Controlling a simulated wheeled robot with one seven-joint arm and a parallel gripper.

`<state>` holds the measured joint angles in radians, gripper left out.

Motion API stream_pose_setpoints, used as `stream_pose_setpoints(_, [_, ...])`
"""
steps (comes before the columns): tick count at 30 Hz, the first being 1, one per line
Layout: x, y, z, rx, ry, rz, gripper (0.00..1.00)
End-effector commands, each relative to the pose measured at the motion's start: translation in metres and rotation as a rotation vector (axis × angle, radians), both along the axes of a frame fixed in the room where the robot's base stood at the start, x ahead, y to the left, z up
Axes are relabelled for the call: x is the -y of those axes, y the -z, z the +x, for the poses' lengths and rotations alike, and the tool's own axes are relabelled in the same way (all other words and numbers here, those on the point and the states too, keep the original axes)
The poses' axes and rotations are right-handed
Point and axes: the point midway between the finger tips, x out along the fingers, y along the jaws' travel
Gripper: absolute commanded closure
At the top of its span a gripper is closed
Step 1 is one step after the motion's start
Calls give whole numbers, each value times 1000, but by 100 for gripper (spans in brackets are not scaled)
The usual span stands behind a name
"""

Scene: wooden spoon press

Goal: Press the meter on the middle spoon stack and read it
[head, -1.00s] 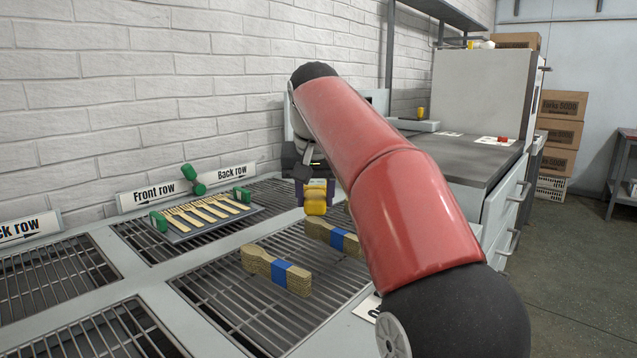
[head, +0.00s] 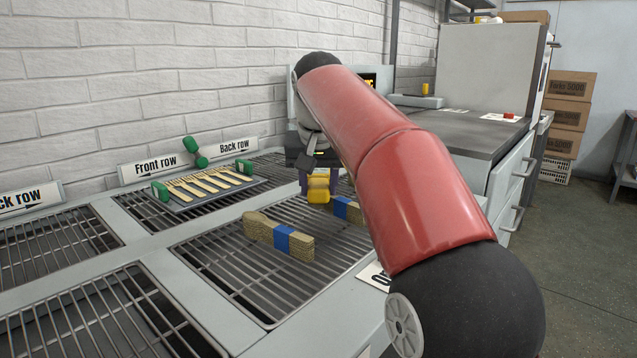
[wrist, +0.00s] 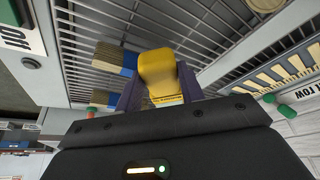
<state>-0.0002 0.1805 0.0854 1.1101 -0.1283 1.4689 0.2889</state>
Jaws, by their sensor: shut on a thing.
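My gripper (head: 318,172) is shut on the yellow meter (head: 318,190) and holds it above the grill; the meter also shows between the fingers in the wrist view (wrist: 158,75). Two wooden spoon stacks with blue bands show on the rack. The nearer stack (head: 280,238) lies fully in view. The farther stack (head: 348,209) is partly hidden behind the meter and my arm. In the wrist view, one stack (wrist: 115,57) lies left of the meter, and part of another (wrist: 99,97) shows below it. I cannot tell whether the meter touches a stack. No reading is legible.
A tray of wooden forks (head: 207,188) with green ends sits at the back left, under Front row and Back row signs (head: 235,146). A dark-topped counter (head: 450,140) stands at the right. The front-left racks (head: 80,310) are bare.

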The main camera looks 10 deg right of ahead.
Motion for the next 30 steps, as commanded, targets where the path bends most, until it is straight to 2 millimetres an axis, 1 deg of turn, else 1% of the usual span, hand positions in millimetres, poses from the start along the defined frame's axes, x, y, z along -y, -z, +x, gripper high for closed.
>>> stream_pose_setpoints(1, [0, 0, 0, 1, 0, 0, 88])
stream_pose_setpoints(2, [0, 0, 0, 1, 0, 0, 92])
stream_pose_setpoints(3, [0, 0, 0, 1, 0, 0, 93])
stream_pose_setpoints(30, [0, 4, 0, 1, 0, 0, 93])
